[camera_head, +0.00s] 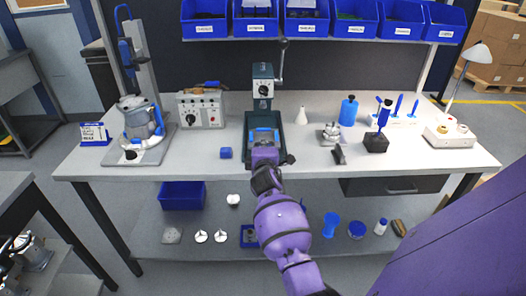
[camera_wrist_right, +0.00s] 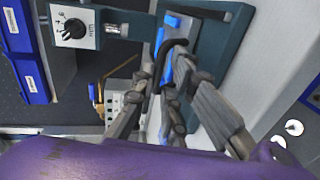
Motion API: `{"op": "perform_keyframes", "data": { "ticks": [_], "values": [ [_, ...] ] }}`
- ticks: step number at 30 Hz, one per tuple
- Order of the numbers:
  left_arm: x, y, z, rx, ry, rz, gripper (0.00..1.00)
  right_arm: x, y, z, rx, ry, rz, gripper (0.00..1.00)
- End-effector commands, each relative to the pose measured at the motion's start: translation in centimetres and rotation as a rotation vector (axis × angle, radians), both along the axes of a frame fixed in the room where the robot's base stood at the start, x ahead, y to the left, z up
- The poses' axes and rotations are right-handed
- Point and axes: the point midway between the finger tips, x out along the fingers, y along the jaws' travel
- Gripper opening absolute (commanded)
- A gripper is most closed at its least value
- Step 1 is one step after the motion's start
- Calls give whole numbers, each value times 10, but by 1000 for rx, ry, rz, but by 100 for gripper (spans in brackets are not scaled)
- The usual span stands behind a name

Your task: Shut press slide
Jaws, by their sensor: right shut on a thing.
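The dark green press (camera_head: 263,85) stands at the middle of the bench, its lever raised on the right. It also shows in the right wrist view, with a dial on its head (camera_wrist_right: 75,28). The press slide (camera_head: 264,134), with a blue top, lies low at the front of the press base. A dark looped handle (camera_wrist_right: 174,46) is at the slide's near end. My right gripper (camera_head: 264,160) reaches in from the front and is shut on this handle; its fingers (camera_wrist_right: 170,70) partly hide the handle and slide. My left gripper is not in view.
A metal fixture (camera_head: 331,134) stands to the right. Blue bins (camera_head: 306,18) hang above. Bare bench lies between the block and the left machine (camera_head: 138,120).

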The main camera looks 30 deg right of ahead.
Motion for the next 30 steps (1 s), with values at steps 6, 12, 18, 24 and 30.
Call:
{"op": "perform_keyframes", "data": {
  "ticks": [6,12,18,24,30],
  "values": [
    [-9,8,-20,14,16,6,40,47,-29,2,-6,-10,2,0],
    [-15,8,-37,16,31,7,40,85,-51,2,-4,-11,1,0],
    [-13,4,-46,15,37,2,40,107,-65,5,-2,-13,2,0],
    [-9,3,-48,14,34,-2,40,114,-68,9,0,-18,2,0],
    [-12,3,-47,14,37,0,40,114,-69,12,-1,-22,2,0]
  ]
}}
